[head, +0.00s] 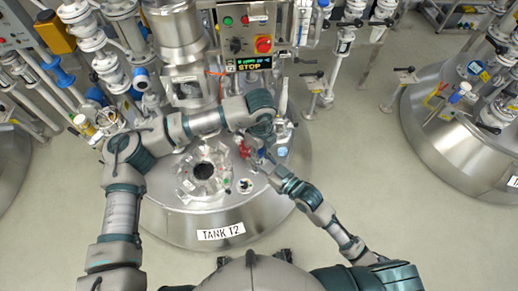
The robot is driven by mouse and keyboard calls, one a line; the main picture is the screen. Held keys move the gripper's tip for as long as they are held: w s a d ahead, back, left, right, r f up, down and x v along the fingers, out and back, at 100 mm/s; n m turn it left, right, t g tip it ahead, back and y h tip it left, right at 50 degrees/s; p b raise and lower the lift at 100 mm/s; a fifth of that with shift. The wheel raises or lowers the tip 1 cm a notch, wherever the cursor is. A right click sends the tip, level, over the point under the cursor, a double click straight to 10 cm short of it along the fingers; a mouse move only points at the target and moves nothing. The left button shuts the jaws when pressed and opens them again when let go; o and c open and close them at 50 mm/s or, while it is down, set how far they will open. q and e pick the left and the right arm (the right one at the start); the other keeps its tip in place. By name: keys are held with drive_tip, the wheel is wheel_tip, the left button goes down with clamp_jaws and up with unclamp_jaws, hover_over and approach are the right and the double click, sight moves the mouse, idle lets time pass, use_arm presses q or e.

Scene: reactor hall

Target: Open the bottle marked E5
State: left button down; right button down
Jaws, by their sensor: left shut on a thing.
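My left arm reaches in from the left and bends down over Tank T2, its gripper (262,146) near the tank's right side. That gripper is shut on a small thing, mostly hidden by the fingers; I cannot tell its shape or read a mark. My right arm rises from the bottom right, and its gripper (268,164) is close to the left one. Its fingers are too small to tell open from shut. I cannot make out a bottle marked E5.
Tank T2 (185,226) has an open round port (203,171) on top. A red part (243,149) is close to my grippers. A control box (247,35) with a STOP display stands behind.

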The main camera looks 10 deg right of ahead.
use_arm(q)
drive_tip(key=shift+a, duration=0.2)
use_arm(e)
drive_tip(key=shift+w+d+f, duration=0.1)
drive_tip(key=shift+w+d, duration=0.05)
drive_tip(key=shift+d, duration=0.05)
use_arm(q)
drive_tip(key=shift+r, duration=0.25)
drive_tip(key=shift+r, duration=0.45)
use_arm(e)
drive_tip(key=shift+f, duration=0.1)
use_arm(q)
drive_tip(key=shift+d+r, duration=0.1)
drive_tip(key=shift+r, duration=0.35)
use_arm(e)
drive_tip(key=shift+a, duration=0.1)
